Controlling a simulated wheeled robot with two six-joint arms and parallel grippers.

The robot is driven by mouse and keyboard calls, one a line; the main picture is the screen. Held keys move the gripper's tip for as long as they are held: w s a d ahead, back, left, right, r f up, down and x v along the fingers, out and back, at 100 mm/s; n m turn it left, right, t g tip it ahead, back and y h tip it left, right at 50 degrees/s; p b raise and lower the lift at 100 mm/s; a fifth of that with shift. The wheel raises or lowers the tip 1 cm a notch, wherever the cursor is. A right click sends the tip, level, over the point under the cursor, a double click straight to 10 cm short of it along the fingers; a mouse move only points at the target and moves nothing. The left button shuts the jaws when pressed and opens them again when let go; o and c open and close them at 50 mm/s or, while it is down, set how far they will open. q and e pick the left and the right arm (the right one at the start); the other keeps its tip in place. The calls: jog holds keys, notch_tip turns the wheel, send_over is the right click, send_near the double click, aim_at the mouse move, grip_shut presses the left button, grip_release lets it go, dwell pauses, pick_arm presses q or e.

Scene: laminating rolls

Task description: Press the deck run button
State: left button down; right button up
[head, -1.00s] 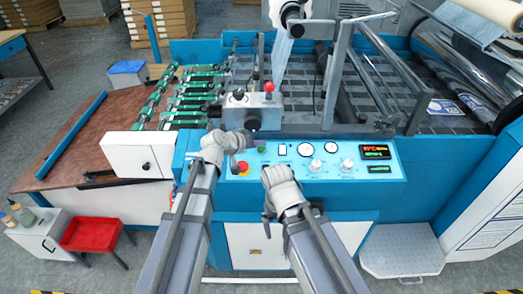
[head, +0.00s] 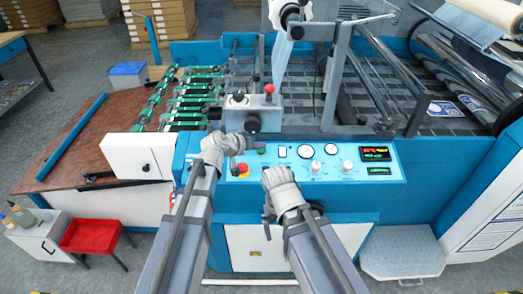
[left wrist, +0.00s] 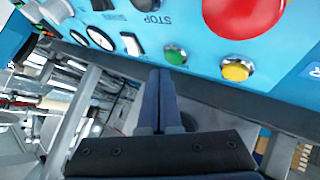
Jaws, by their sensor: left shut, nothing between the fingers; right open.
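The control panel (head: 335,178) is a light blue sloped face on the machine's front. A green button (head: 262,150) sits near its upper left; it also shows in the left wrist view (left wrist: 175,54). A yellow button (left wrist: 237,68) and a large red button (left wrist: 243,15) lie beside it. No deck run label is readable. My left gripper (head: 258,147) is shut and empty at the panel's upper left. In the left wrist view its fingertips (left wrist: 160,72) are just below and left of the green button; contact cannot be told. My right gripper (head: 268,215) is open below the panel's lower edge.
A grey box with a red knob (head: 269,89) stands behind the panel. Dials (head: 306,150) and a lit display (head: 375,153) sit to the right. A white box (head: 137,155) is at left.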

pick_arm(q)
jog(key=shift+f, duration=0.2)
dwell(0.6)
jog(key=shift+w+f+b, duration=0.15)
jog(key=shift+f+b, duration=0.1)
jog(key=shift+b, duration=0.2)
